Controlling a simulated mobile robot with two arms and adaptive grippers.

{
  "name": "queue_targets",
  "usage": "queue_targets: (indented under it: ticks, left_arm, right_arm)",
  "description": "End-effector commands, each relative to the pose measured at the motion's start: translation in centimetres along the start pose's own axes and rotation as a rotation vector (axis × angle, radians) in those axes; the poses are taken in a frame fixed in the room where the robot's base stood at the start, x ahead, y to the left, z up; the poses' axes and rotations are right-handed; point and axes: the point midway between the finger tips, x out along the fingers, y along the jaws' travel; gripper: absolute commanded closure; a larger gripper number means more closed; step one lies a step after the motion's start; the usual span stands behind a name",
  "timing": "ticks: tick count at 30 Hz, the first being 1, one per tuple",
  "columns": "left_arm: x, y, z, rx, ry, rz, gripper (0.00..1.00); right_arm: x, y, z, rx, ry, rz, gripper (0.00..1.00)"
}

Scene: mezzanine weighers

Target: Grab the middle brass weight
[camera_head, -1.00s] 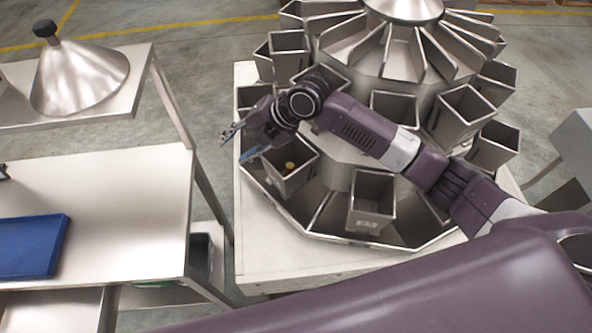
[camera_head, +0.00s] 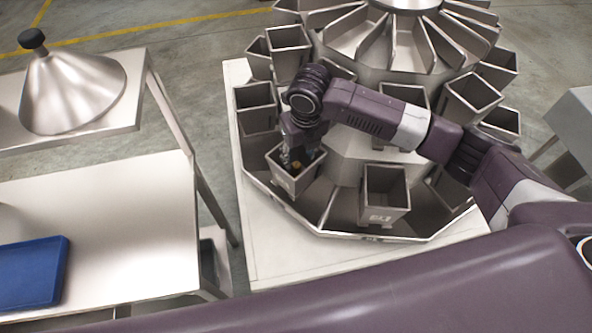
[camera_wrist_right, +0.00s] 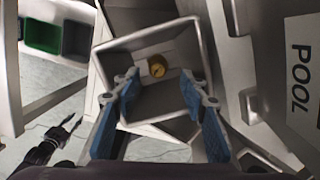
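A brass weight (camera_wrist_right: 157,66) lies inside a square metal bucket (camera_wrist_right: 165,104) in the right wrist view, against the far inner wall. I see no other brass weight.
Other metal buckets, such as one at the front (camera_head: 384,192) and one behind on the left (camera_head: 256,108), ring the weigher closely. A steel table (camera_head: 120,215) with a blue tray (camera_head: 32,272) stands at left. The wrist view shows a green bin (camera_wrist_right: 43,35).

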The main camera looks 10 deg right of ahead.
Motion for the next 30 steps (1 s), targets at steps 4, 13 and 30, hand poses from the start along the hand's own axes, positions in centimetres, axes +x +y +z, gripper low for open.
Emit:
queue_targets:
  ticks: [4, 13, 30]
  left_arm:
    - [-1.1, 0.3, -0.8, 0.0, 0.008, 0.004, 0.73]
    - [-2.2, 0.0, -1.7, 0.002, 0.022, 0.0, 0.73]
    - [-2.1, -0.4, -1.3, 0.003, 0.016, -0.004, 0.73]
  right_arm:
    - [1.4, 0.3, -0.1, 0.0, 0.003, 0.001, 0.6]
    - [5.2, 0.4, 0.0, 0.001, 0.001, 0.001, 0.6]
    - [5.5, 0.4, 0.0, 0.0, -0.002, 0.002, 0.92]
